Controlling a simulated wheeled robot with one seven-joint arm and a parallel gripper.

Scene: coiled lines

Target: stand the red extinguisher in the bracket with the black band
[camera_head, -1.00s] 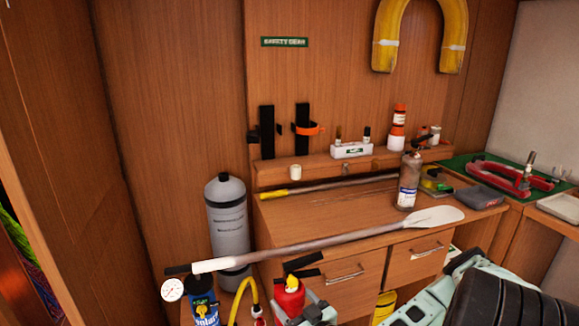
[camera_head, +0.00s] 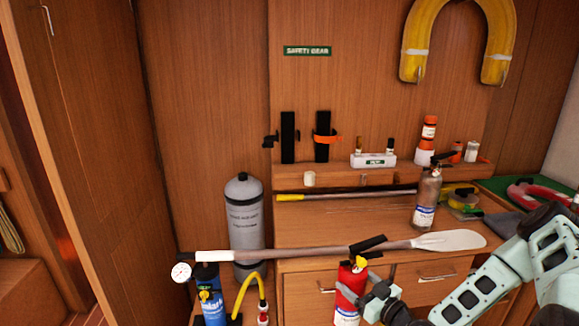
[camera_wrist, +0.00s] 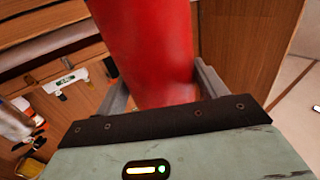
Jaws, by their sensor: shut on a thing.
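The red extinguisher (camera_head: 350,291) with a black handle is upright at the lower middle of the head view, in front of the drawers. My gripper (camera_head: 372,297) is shut on its body from the right. In the wrist view the red body (camera_wrist: 158,50) fills the space between the two fingers (camera_wrist: 158,90). Two black brackets are on the back wall. The left one (camera_head: 288,137) has a black band at its left side. The right one (camera_head: 322,137) has an orange band. Both look empty.
A paddle (camera_head: 300,253) lies across the counter's front, behind the extinguisher. A grey cylinder (camera_head: 244,215) stands left.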

